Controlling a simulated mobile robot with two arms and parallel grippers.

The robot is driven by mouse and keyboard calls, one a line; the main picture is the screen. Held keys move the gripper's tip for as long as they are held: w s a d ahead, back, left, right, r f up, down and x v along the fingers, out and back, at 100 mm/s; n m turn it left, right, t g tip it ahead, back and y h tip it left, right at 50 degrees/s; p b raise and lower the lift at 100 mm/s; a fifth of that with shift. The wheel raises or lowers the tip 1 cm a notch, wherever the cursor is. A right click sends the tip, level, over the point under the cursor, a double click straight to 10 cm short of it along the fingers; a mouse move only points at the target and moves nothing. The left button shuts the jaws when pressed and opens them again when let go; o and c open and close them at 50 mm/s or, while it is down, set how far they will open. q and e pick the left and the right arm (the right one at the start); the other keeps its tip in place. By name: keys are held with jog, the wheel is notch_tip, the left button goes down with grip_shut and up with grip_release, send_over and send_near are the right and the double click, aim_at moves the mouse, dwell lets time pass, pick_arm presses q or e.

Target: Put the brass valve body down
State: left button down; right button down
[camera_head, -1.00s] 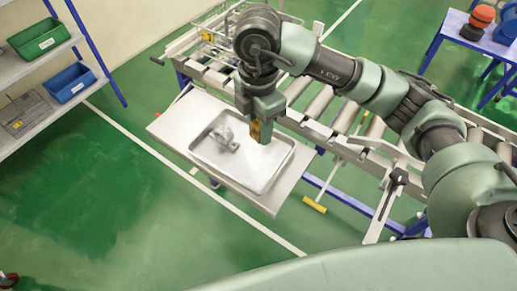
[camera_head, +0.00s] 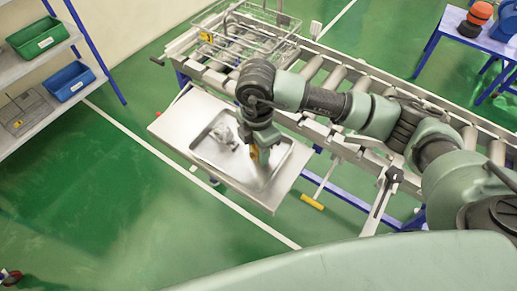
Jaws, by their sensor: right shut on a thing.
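I cannot tell whether the valve body touches the tray floor. A grey metal part (camera_head: 224,134) lies in the tray to the left of the gripper. My left gripper is not in view.
A roller conveyor (camera_head: 323,84) runs behind the table, with a wire basket (camera_head: 262,30) on it. A shelf at the left holds a green bin (camera_head: 38,38) and a blue bin (camera_head: 70,82). Open green floor lies at the front left.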

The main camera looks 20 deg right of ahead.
jog(key=c, duration=1)
grip_release()
jog(key=shift+f, duration=0.1)
jog(key=shift+c, duration=0.2)
jog(key=shift+r, duration=0.35)
notch_tip(320, 180, up, 11)
jog(key=shift+a+f+b, duration=0.1)
jog(key=shift+a+b, duration=0.05)
jog(key=shift+b, duration=1.05)
jog(key=shift+r, duration=0.4)
